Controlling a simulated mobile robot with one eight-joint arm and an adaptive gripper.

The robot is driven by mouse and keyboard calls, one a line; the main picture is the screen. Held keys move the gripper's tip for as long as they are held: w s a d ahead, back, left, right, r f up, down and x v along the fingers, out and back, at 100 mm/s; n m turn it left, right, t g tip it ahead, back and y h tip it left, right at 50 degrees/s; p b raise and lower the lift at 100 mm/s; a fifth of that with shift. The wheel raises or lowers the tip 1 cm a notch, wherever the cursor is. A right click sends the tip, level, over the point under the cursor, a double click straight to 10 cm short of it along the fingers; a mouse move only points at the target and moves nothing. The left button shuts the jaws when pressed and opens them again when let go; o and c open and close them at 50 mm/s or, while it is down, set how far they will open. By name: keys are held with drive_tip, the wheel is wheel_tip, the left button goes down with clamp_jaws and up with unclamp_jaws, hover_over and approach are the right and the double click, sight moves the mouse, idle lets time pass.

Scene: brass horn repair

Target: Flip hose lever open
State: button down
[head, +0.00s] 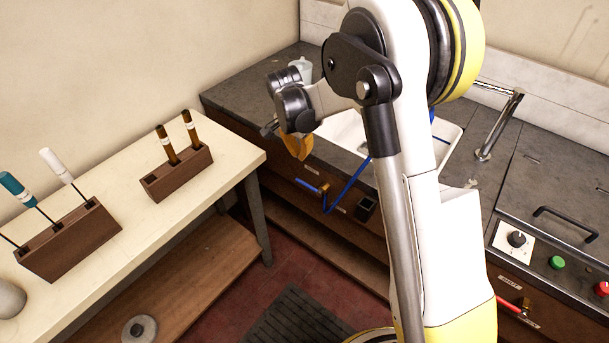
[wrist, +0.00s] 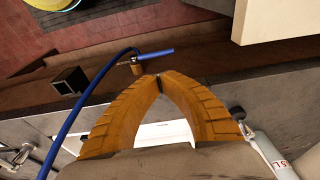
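The blue hose lever (head: 307,186) sticks out sideways from a brass valve (head: 324,189) on the front of the dark counter, below the sink. A blue hose (head: 349,184) runs from the valve up towards the sink. In the wrist view the lever (wrist: 154,54) lies just beyond the fingertips, with the hose (wrist: 84,98) curving away to the left. My gripper (head: 299,150) has orange fingers and is above the lever, apart from it. In the wrist view its fingertips (wrist: 159,77) meet, with nothing seen held between them.
A white sink (head: 345,128) and a tap (head: 500,125) are in the counter (head: 250,92). A small black box (head: 366,207) is on the front right of the valve. A red lever (head: 509,307) is farther right. A cream table (head: 232,150) with tool blocks stands left.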

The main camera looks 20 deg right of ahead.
sight(307, 185)
drive_tip(key=f+b, duration=0.1)
drive_tip(key=f, duration=0.3)
drive_tip(key=w+d+f+b, duration=0.1)
drive_tip(key=f+b, duration=0.1)
drive_tip(key=f, duration=0.3)
drive_tip(key=d+f+b, duration=0.1)
drive_tip(key=f+b, duration=0.1)
drive_tip(key=f, duration=0.2)
drive_tip(key=shift+w+d+f, duration=0.1)
drive_tip(key=shift+w+f, duration=0.2)
drive_tip(key=shift+f, duration=0.05)
drive_tip(key=shift+d+f, duration=0.1)
drive_tip(key=shift+w, duration=0.1)
drive_tip(key=shift+a, duration=0.2)
drive_tip(key=shift+d+f+g+h, duration=0.1)
drive_tip(key=shift+f+g+h, duration=0.05)
drive_tip(key=shift+g+h, duration=0.15)
